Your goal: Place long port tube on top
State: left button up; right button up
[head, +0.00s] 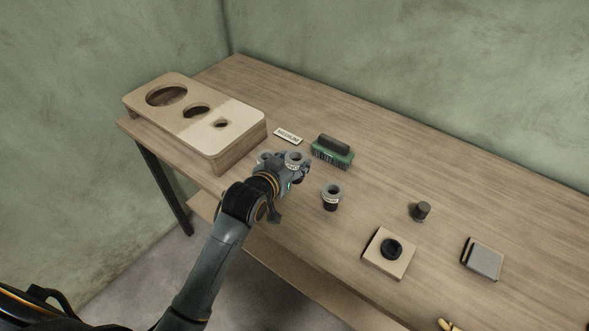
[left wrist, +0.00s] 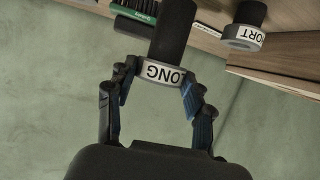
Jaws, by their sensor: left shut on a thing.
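My left gripper (head: 291,170) is over the front part of the table. It is shut on the long port tube (head: 295,157), whose grey ring faces up in the head view. In the left wrist view, the fingers (left wrist: 158,82) grip the tube's grey collar, labelled LONG (left wrist: 163,73), and its dark body (left wrist: 172,30) extends beyond them.
A MEDIUM label (head: 288,135) and a green brush (head: 332,150) lie behind the gripper. To the right are a square plate with a black ring (head: 378,259), a dark knob (head: 421,211) and a grey block (head: 483,258). The table's back strip (head: 400,150) is clear.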

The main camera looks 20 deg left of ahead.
aim_at(294, 182)
pick_arm(q)
jog(key=shift+w+f, duration=0.45)
jog(key=shift+f, duration=0.05)
jog(key=shift+f+p, duration=0.45)
jog(key=shift+f, duration=1.2)
jog(key=shift+d+f, duration=0.1)
jog(key=shift+f, duration=0.1)
jog(key=o, duration=1.3)
